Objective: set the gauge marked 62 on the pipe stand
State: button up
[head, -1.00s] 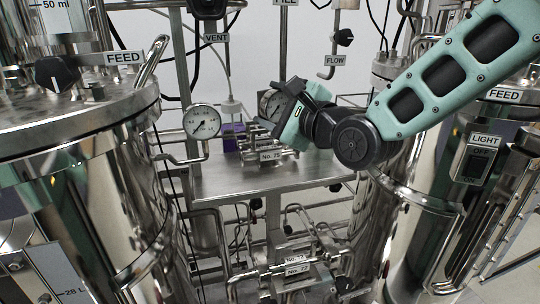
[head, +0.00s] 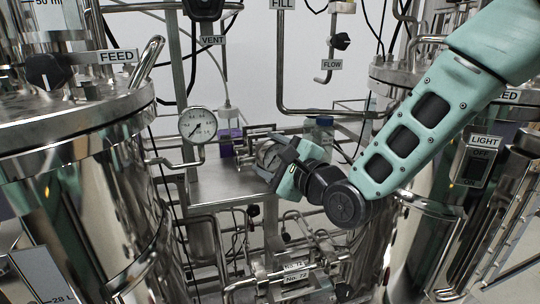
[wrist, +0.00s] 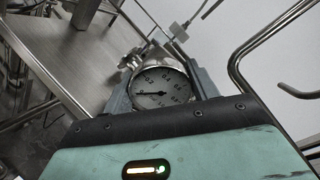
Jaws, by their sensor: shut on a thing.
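A round gauge with a white dial (head: 267,155) is held between the jaws of my gripper (head: 276,160). In the wrist view the gauge dial (wrist: 160,87) faces the camera, with a grey finger on each side. Its mark is too small to read. In the head view it is in front of horizontal metal pipework (head: 258,135) above the steel shelf. Whether it touches the pipework is unclear. No fitting is marked clearly enough to identify as the pipe stand. Another gauge (head: 198,124) is fixed on a pipe to the left.
The steel shelf (head: 215,185) has bare room at its left front. A purple-labelled bottle (head: 228,142) and another bottle (head: 319,130) stand farther back. Large steel vessels (head: 85,190) flank the shelf. Pipework labelled No. 72 (head: 296,279) lies below.

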jog(key=shift+f, duration=0.15)
jog(key=o, duration=1)
jog(key=shift+o, duration=0.2)
jog(key=shift+s+d, duration=0.1)
jog(key=b+v, duration=1.1)
jog(key=shift+s+d, duration=0.25)
jog(key=shift+d, duration=0.05)
